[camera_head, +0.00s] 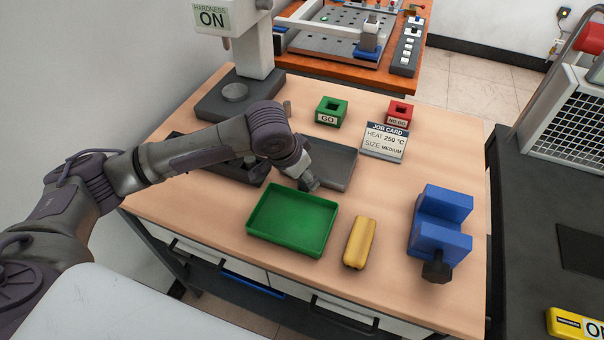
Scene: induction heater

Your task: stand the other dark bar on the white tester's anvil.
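The white tester (252,50), with a sign reading "HARDNESS ON", stands at the back left on a dark base. Its round grey anvil (235,91) looks bare. My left gripper (309,183) points down between the grey tray (337,168) and the green tray (292,221). Its fingers are small and bunched, so I cannot tell whether they are open or hold anything. No dark bar is clearly recognisable. A small upright brownish-grey piece (287,107) shows behind my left wrist, partly hidden. My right gripper is out of view.
A black fixture (245,173) lies partly under my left arm. Green GO (331,111) and red NO-GO (400,111) blocks and a job card (385,142) stand behind. A yellow block (359,242) and blue vise (440,224) are at right, with bare wood between them.

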